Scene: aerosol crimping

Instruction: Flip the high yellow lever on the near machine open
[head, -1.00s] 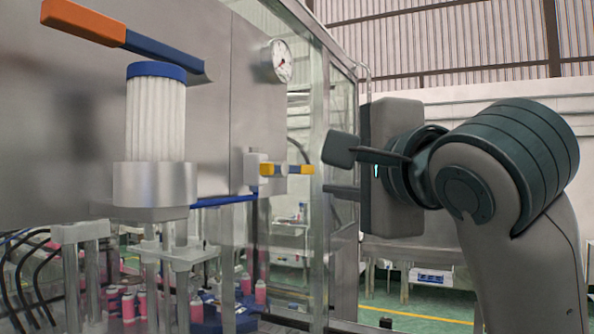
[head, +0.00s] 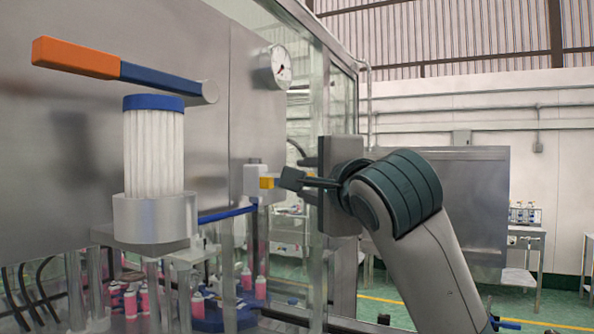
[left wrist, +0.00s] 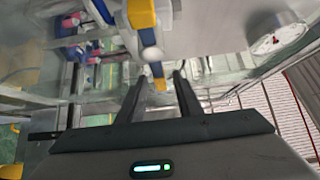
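The yellow lever (head: 266,183) sticks out to the right from a white block on the near machine's front, below the gauge. In the head view my left gripper (head: 291,180), taken as mine from the wrist view, is at the lever's outer end and hides the tip. The left gripper (left wrist: 160,76) is open. Contact cannot be told. My right gripper is not in view.
A long orange and blue lever (head: 120,72) sits above a clear ribbed cylinder (head: 153,152) at left. A round gauge (head: 279,66) is above the yellow lever. A glass panel and metal frame post (head: 340,275) stand beside my arm. Pink cans (head: 130,300) are below.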

